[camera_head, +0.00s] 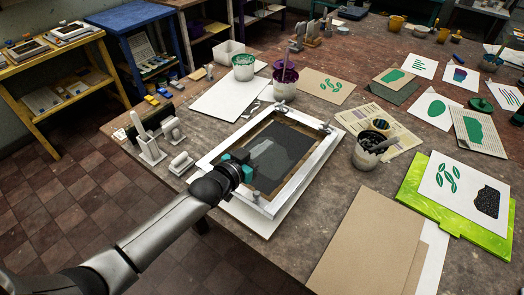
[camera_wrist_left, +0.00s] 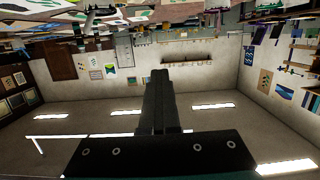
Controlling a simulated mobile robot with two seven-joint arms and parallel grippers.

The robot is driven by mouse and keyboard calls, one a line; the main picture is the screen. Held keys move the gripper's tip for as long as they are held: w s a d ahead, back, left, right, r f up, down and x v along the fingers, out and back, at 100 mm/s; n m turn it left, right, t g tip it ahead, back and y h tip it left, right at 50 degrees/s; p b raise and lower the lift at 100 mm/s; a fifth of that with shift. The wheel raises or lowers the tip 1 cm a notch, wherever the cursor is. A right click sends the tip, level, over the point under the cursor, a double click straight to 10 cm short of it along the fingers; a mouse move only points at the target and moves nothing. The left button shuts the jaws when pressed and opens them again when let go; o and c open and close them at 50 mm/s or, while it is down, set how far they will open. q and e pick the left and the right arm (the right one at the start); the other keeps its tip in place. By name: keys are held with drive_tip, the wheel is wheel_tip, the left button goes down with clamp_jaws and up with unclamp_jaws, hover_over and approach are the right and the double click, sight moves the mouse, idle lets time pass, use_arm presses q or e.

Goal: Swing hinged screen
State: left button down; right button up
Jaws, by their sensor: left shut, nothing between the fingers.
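The hinged screen is a white frame (camera_head: 222,147) with dark grey mesh (camera_head: 283,150), lying low and nearly flat over a white baseboard (camera_head: 255,222). Hinge clamps (camera_head: 325,128) sit along its far edge. A small grey knob (camera_head: 256,196) is at its near edge. My left gripper (camera_head: 243,168), black with teal parts, is shut and empty over the frame's near left part, hiding some of it. I cannot tell whether it touches the frame. The left wrist view shows its closed fingers (camera_wrist_left: 160,78) against the upside-down room; the screen is not seen there. My right gripper is out of view.
Purple (camera_head: 285,83) and green (camera_head: 243,67) ink pots stand behind the screen, and a grey pot (camera_head: 370,150) stands right of it. White-handled tools (camera_head: 150,148) stand to its left. A brown board (camera_head: 365,245) and a green board (camera_head: 440,211) lie right.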

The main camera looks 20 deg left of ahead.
use_arm(q)
wheel_tip(320, 180, up, 7)
drive_tip(key=w, duration=0.2)
drive_tip(key=shift+d, duration=0.4)
drive_tip(key=c, duration=1.6)
unclamp_jaws()
drive_tip(key=c, duration=1.1)
unclamp_jaws()
drive_tip(key=shift+f, duration=0.1)
drive_tip(key=b+v, duration=0.1)
drive_tip(key=v, duration=1.4)
drive_tip(key=shift+s+a, duration=0.1)
